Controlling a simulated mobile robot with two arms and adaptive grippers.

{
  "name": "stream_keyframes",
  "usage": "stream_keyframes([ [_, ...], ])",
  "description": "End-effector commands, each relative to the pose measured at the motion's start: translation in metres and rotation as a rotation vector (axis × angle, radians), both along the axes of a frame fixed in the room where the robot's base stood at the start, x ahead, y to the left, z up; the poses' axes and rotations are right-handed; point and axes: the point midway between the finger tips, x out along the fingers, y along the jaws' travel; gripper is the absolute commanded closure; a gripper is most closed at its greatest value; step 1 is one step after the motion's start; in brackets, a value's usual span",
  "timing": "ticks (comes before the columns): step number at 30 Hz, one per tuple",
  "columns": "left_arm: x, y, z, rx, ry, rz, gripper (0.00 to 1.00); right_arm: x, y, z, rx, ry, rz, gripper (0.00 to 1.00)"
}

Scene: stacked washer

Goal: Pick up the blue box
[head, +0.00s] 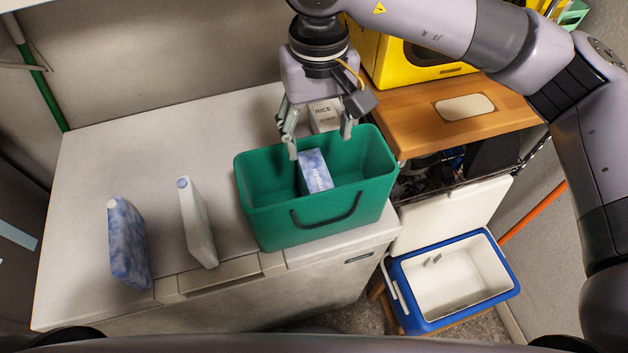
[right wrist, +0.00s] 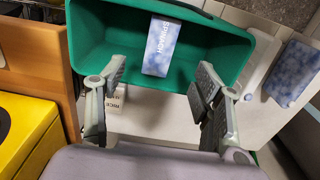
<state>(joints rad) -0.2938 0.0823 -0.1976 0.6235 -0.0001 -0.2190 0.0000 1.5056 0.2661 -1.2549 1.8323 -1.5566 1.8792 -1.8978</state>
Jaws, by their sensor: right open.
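A blue and white box (head: 315,171) stands inside the green bin (head: 262,215), which sits on the white machine top. In the right wrist view the box (right wrist: 161,45) reads "SPINACH". The green bin (right wrist: 110,30) surrounds it there. My right gripper (head: 319,142) is open and empty, pointing down above the back rim of the bin. In the right wrist view its fingers (right wrist: 160,82) are spread on either side of the box's line, with the box beyond the tips. The box's lower part is hidden in the bin. My left gripper does not show.
A white "RICE" box (head: 325,115) stands behind the bin, close to my right fingers. A blue-white container (head: 128,245) and a white bottle (head: 197,222) stand to the left. A wooden cabinet (head: 455,120) and open cooler (head: 452,278) are on the right.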

Motion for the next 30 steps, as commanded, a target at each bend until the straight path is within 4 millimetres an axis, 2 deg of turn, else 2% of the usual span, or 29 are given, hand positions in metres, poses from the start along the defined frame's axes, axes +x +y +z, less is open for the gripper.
stream_keyframes([
  [1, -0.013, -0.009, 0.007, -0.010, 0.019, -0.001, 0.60, -0.001, 0.000, -0.008, -0.001, 0.006, 0.001, 0.39],
  [3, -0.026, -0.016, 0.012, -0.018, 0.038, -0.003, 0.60, -0.001, 0.000, -0.024, 0.000, 0.006, 0.000, 0.39],
  [6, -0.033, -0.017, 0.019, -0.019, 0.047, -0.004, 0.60, -0.001, 0.000, -0.044, 0.001, 0.007, -0.001, 0.39],
  [8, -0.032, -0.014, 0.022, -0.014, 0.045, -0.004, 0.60, -0.001, 0.001, -0.055, 0.001, 0.006, 0.000, 0.39],
  [12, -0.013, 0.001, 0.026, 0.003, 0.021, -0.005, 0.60, 0.000, 0.001, -0.071, 0.003, 0.003, 0.000, 0.39],
  [17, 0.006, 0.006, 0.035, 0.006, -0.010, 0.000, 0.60, 0.000, 0.000, -0.079, 0.003, 0.005, -0.001, 0.39],
  [22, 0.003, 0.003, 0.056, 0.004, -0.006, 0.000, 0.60, 0.002, -0.001, -0.100, 0.003, 0.008, -0.003, 0.39],
  [27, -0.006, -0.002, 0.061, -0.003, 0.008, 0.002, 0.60, 0.003, -0.001, -0.122, 0.003, 0.004, -0.001, 0.39],
  [30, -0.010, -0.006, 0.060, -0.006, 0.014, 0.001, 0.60, 0.004, -0.001, -0.127, 0.003, 0.001, 0.000, 0.39],
])
